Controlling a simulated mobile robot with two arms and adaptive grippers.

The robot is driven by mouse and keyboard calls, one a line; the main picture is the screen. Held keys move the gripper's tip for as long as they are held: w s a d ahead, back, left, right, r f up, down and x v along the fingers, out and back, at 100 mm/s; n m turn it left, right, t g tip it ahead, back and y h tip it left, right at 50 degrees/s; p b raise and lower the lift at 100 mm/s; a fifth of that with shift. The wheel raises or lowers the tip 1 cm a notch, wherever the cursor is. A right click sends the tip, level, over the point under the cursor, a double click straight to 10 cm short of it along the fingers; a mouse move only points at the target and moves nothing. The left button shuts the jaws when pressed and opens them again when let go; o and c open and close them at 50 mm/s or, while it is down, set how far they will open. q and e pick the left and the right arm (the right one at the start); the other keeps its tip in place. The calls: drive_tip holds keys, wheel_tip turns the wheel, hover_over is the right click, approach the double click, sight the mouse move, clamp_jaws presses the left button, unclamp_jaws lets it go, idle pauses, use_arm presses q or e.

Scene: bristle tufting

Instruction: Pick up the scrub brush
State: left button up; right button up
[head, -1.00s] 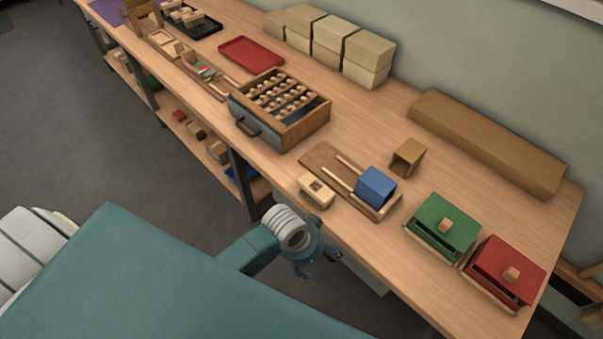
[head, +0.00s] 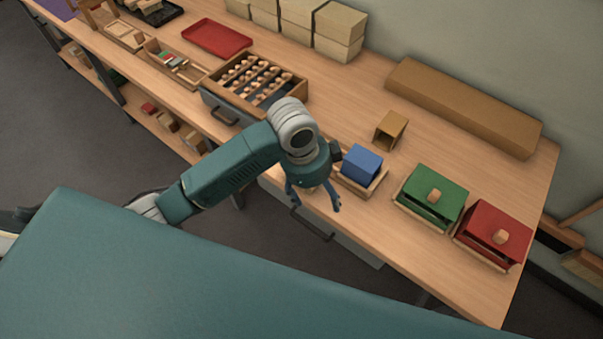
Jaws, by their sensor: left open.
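My left gripper (head: 314,203) is open, with its fingers pointing down at the front edge of the workbench (head: 420,272). It is over the place where a small pale wooden block with a dark patch lay in the earlier view. My wrist and fingers now hide most of that block, and I cannot tell whether the fingers touch it. I see no thing that I can name for certain as the scrub brush; that block may be it. My right gripper is not in view.
A blue block (head: 362,165) on a wooden board stands just right of the gripper. Green (head: 431,197) and red (head: 493,235) lidded boxes are further right. A wooden tray of several small pieces (head: 262,76) and an open brown box (head: 391,130) are behind.

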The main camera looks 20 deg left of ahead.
use_arm(q)
drive_tip(key=w+a+r+m, duration=0.1)
drive_tip(key=w+a, duration=0.1)
drive_tip(key=w+a+r+m+y, duration=0.1)
drive_tip(key=w+a+r+m, duration=0.1)
drive_tip(key=w+a+r+m+g+y, duration=0.1)
drive_tip(key=w+a+r, duration=0.1)
drive_tip(key=a, duration=0.1)
drive_tip(key=shift+w+r+m, duration=0.25)
drive_tip(key=shift+w+m, duration=0.05)
drive_tip(key=shift+w, duration=0.1)
drive_tip(key=shift+a+f, duration=0.15)
drive_tip(key=shift+f, duration=0.1)
wheel_tip(320, 180, down, 4)
drive_tip(key=shift+f+p, duration=0.25)
drive_tip(key=shift+p, duration=0.25)
wheel_tip(320, 180, down, 5)
drive_tip(key=shift+s+r+p, duration=0.1)
drive_tip(key=shift+s+p, duration=0.05)
drive_tip(key=shift+p, duration=0.75)
drive_tip(key=shift+f, duration=0.35)
drive_tip(key=c, duration=1.3)
